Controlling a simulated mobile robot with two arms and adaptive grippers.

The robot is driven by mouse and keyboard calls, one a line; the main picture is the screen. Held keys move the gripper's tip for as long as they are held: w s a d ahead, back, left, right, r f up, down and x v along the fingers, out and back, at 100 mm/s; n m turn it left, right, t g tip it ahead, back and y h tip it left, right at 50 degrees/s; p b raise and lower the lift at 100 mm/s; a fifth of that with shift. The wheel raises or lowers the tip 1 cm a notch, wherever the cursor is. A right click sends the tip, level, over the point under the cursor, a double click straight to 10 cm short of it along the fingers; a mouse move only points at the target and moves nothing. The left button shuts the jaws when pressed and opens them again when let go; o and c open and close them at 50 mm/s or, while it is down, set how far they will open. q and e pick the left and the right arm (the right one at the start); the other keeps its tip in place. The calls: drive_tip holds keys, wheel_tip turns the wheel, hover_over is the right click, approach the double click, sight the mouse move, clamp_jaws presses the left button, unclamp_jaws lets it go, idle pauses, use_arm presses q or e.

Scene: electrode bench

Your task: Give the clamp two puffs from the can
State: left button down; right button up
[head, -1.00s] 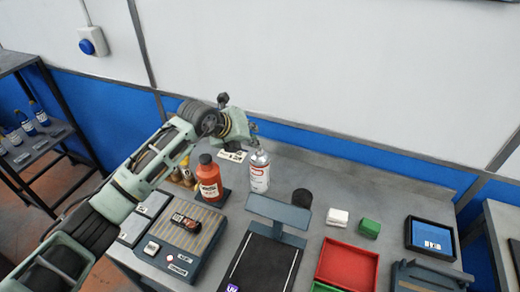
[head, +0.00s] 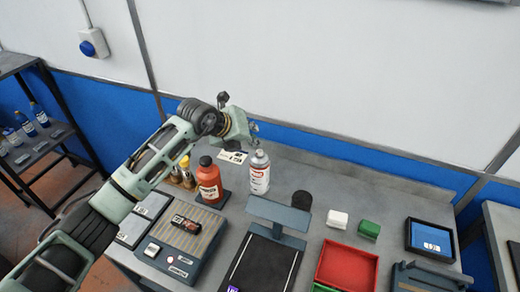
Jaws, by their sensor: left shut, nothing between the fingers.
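The can (head: 260,173), white with a red label, stands upright at the back of the bench, right of an orange-red bottle (head: 209,182). My left gripper (head: 254,131) is just above the top of the can, shut with nothing held; from this view I cannot tell whether it touches the nozzle. A dark clamp-like piece (head: 187,224) lies on the striped pad of a grey device (head: 182,245) at the left; I cannot tell for certain that it is the clamp. My right gripper is out of view.
A grey stand with a dark mat (head: 265,265) is at the front middle. A red tray (head: 347,266), white and green blocks (head: 368,229), a black cup (head: 302,199) and a dark-framed tablet (head: 430,238) lie to the right.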

use_arm(q)
wheel_tip(320, 180, up, 6)
drive_tip(key=p, duration=0.3)
drive_tip(key=shift+f, duration=0.2)
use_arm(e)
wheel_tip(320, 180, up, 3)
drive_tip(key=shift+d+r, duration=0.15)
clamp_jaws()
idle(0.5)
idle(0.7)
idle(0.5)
